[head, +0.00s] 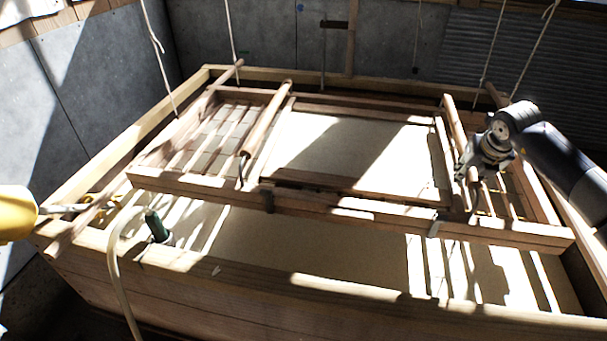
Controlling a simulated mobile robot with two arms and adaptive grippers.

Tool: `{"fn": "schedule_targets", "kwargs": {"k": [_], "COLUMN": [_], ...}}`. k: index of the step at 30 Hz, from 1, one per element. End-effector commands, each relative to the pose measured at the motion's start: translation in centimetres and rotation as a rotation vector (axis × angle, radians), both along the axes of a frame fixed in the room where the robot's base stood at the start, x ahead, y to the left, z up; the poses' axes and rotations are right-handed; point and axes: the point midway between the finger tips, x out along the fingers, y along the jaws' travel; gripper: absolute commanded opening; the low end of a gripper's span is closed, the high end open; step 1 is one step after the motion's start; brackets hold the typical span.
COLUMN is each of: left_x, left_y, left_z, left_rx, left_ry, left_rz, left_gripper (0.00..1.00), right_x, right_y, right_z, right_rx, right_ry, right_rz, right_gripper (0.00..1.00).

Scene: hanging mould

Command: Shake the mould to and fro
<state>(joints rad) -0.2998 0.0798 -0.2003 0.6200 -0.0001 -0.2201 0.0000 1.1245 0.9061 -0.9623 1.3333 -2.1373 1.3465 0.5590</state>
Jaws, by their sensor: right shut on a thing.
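The mould is a wooden frame (350,208) with slats and crossbars, hanging on cords over a large wooden vat. A pale, flat panel (345,145) fills its middle. Two round wooden bars lie across it, a left bar (266,118) and a right bar (454,122). My right gripper (470,178) reaches in from the right and is shut on the right bar at its near end; its fingers are partly in shadow. My left gripper is not in view.
The wooden vat (230,277) surrounds the mould, with pale contents below. A green-handled thing (155,224) stands by the near wall, beside a pale hose (117,265). A yellow object (16,213) is at the left edge. Cords (492,55) rise at the sides.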

Motion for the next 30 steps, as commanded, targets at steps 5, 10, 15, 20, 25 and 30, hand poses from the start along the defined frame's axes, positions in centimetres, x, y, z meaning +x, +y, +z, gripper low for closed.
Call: {"fn": "schedule_targets", "kwargs": {"k": [5, 10, 15, 20, 25, 30], "left_x": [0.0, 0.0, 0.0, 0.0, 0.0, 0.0], "left_y": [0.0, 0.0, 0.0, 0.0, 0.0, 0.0], "left_z": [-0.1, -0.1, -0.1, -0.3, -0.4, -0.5], "left_rx": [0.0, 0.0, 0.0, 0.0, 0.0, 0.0], "left_ry": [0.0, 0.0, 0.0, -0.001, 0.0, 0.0], "left_rz": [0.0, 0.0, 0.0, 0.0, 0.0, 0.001], "left_gripper": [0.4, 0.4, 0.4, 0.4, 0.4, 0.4], "right_x": [-2.4, -2.9, -2.9, -1.7, 0.4, 1.0], "right_y": [0.5, 0.7, 0.7, 0.5, 0.0, -0.2], "right_z": [-0.1, 0.0, 0.0, -0.1, -0.1, -0.1], "right_rx": [-0.001, 0.002, 0.002, 0.004, 0.003, 0.001], "right_ry": [0.002, 0.002, 0.002, 0.001, 0.0, 0.002], "right_rz": [0.001, 0.0, 0.0, -0.002, -0.002, 0.0], "right_gripper": [0.0, 0.0, 0.0, 0.0, 0.0, 0.0]}}
